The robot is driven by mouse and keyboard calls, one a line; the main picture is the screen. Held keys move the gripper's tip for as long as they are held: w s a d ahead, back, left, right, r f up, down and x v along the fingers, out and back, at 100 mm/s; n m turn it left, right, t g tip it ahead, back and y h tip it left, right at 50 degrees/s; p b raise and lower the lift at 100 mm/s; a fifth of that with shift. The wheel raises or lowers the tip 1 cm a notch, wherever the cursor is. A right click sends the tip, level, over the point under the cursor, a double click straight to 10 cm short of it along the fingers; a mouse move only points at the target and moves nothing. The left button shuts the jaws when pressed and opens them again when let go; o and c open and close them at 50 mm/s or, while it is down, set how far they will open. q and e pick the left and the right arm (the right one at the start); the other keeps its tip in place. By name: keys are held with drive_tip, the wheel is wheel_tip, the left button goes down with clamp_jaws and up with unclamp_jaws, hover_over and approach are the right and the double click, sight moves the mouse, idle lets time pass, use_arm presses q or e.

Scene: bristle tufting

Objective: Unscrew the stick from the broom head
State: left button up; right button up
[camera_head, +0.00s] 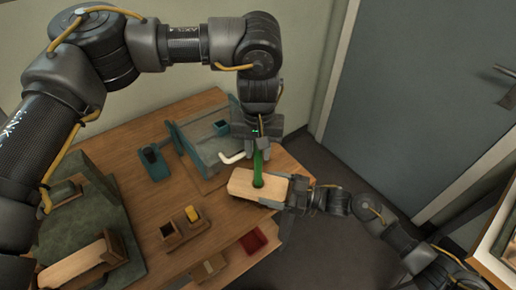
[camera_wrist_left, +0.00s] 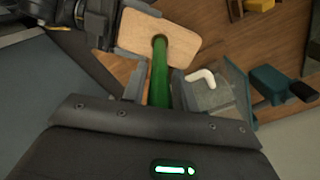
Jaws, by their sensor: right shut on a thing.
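The broom head (camera_head: 243,186) is a light wooden block, held level above the table's right end. The green stick (camera_head: 258,165) stands upright in its hole, and it also shows in the left wrist view (camera_wrist_left: 160,80). My left gripper (camera_head: 262,152) points down at the stick's upper part. Its fingers are on either side of the stick, with narrow gaps, so it looks open around it. My right gripper (camera_head: 292,190) is shut on the right end of the broom head. The stick's top is hidden by my left gripper.
The wooden table (camera_head: 140,190) holds a blue-grey fixture (camera_head: 195,147) with a white hooked part (camera_head: 231,158) close to my left gripper. A dark blue holder (camera_head: 153,162), small wooden boxes (camera_head: 170,233) and a grey-green machine (camera_head: 75,220) stand further left. A red bin (camera_head: 253,241) is below.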

use_arm(q)
drive_tip(key=shift+o, duration=1)
